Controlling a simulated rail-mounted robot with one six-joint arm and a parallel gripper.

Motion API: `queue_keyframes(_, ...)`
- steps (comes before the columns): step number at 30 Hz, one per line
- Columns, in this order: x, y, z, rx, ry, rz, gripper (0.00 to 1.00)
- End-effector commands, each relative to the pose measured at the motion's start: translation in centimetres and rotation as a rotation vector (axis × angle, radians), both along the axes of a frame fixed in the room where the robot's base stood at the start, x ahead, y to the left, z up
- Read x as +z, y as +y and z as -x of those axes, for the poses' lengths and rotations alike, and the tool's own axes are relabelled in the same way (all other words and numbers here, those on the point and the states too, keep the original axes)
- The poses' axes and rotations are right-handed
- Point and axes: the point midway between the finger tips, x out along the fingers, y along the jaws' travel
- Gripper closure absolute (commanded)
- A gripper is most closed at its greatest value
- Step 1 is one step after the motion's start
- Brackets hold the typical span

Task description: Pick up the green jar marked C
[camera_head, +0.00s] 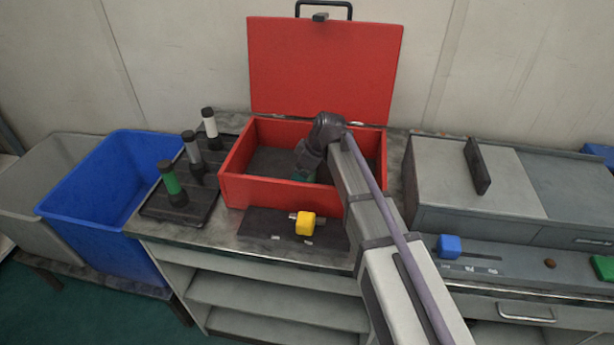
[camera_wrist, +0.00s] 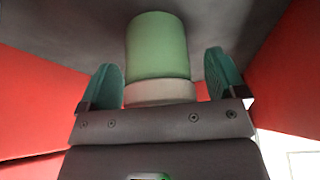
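A green jar (camera_wrist: 157,45) with a pale grey band at its near end shows in the wrist view, inside the red box (camera_head: 280,197). No letter C can be read on it. My gripper (camera_wrist: 162,62) has its two teal fingers spread, one on each side of the jar, with a visible gap on both sides. In the head view my gripper (camera_head: 304,174) is down inside the box, and my arm and wrist hide the jar there.
The box's red lid (camera_head: 322,65) stands open behind. A black rack (camera_head: 155,208) with several upright handles and a blue bin (camera_head: 90,238) are left. A yellow knob (camera_head: 305,223) sits in front. A grey cabinet (camera_head: 465,180) stands right.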

Motion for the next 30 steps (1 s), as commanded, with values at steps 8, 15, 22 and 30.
queue_keyframes(8, 0.1, 0.0, 0.0, 0.000, 0.000, 0.000, 0.36)
queue_keyframes(15, 0.1, 0.0, 0.0, 0.000, 0.000, 0.000, 0.59)
queue_keyframes(22, 0.1, 0.0, 0.0, 0.000, 0.000, 0.000, 0.68)
queue_keyframes(30, 2.7, 0.0, 0.0, 0.000, 0.000, 0.000, 0.68)
